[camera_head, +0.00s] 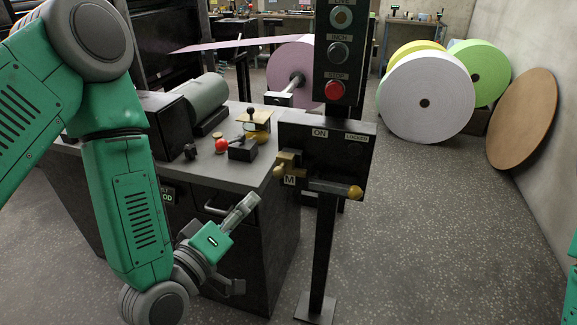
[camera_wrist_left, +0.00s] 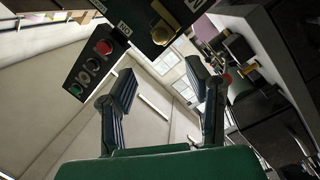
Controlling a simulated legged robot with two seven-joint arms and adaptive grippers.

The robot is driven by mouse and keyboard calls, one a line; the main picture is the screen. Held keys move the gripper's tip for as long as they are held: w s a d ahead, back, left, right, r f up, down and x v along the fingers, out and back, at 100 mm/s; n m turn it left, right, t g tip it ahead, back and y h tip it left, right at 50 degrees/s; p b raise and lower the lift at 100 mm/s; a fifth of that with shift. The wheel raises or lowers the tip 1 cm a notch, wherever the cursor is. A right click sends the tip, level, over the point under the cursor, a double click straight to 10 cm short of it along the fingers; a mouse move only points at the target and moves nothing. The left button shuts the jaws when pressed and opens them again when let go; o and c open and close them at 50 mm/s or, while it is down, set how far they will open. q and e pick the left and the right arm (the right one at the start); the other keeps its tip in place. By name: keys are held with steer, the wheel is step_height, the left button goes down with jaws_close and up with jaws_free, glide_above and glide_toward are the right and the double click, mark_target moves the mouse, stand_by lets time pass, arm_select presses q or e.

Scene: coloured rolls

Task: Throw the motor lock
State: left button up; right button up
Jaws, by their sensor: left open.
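The motor lock is a dark box (camera_head: 345,150) on a post, marked ON, LOCKED and M. A dark lever (camera_head: 335,187) with a brass knob (camera_head: 355,192) lies about level across its lower front. A brass fitting (camera_head: 288,163) sits at its left side. My left gripper (camera_head: 248,245) is open and empty, lower left of the lever and apart from it. In the left wrist view, its two fingers (camera_wrist_left: 160,82) stand wide apart; the dark box (camera_wrist_left: 178,15) and a brass knob (camera_wrist_left: 161,35) show above them. My right gripper is not seen.
A button panel (camera_head: 338,50) with a red stop button stands above the box. A grey-topped cabinet (camera_head: 195,160) with a red-knobbed lever is close on the left. Large coloured rolls (camera_head: 425,80) stand at the back right. The floor right of the post is clear.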

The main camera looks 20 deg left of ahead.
mark_target(278, 172)
arm_select(q)
steer(key=x, duration=1.2)
steer(key=shift+w+d+f+p, duration=0.1)
steer(key=shift+w+d+p, duration=0.1)
steer(key=shift+w+p, duration=0.1)
steer(key=shift+w, duration=0.2)
steer(key=shift+a, duration=0.2)
